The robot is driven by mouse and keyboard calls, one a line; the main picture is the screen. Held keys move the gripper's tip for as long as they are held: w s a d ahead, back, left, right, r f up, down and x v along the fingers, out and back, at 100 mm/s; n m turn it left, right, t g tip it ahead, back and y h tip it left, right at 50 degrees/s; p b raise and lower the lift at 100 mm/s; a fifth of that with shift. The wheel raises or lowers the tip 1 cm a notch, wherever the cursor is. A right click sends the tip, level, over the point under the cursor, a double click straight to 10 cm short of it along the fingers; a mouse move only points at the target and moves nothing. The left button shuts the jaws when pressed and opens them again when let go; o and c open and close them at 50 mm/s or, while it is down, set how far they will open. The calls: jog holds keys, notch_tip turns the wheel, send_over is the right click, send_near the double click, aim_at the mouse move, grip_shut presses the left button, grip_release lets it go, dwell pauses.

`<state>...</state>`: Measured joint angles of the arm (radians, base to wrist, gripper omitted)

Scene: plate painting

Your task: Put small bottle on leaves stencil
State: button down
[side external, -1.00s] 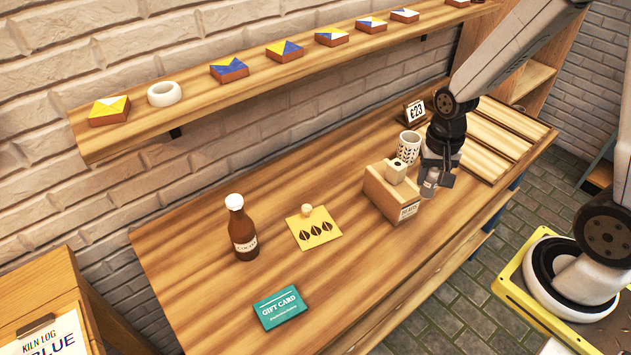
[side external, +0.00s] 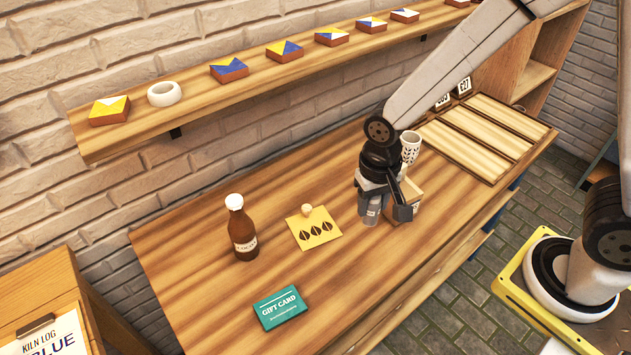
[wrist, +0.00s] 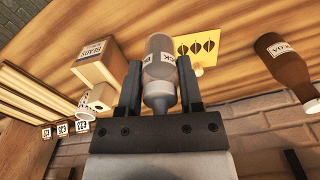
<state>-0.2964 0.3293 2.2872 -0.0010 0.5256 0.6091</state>
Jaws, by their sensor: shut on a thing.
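My gripper (side external: 386,205) is shut on a small grey bottle (side external: 369,211) with a pale label. The bottle hangs upright between the fingers, and in the wrist view it (wrist: 159,58) shows between the two dark jaws. The leaves stencil (side external: 318,233) is a yellow sheet with three dark leaf shapes and a small round knob on its back edge. It lies flat on the bench, left of my gripper and apart from the bottle. The stencil also shows in the wrist view (wrist: 205,58), beyond the bottle. I cannot tell exactly how high the bottle's base is above the bench.
A wooden beads box (wrist: 97,63) stands beside my gripper, partly hidden externally. A patterned cup (side external: 411,148) stands behind it.

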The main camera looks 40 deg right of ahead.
jog(key=shift+w, duration=0.15)
jog(key=shift+w+a+f, duration=0.5)
jog(key=shift+w+f, duration=1.05)
jog(key=shift+w, duration=0.6)
jog(key=shift+w+a+f, duration=0.45)
jog(key=shift+w+f, duration=1.15)
jog(key=shift+w, duration=0.55)
jog(key=shift+w+a+f, duration=0.5)
jog(key=shift+w+f, duration=1.05)
jog(key=shift+w, duration=0.6)
jog(key=shift+w+f, duration=0.2)
jog(key=shift+f, duration=1.6)
jog(key=shift+f, duration=0.1)
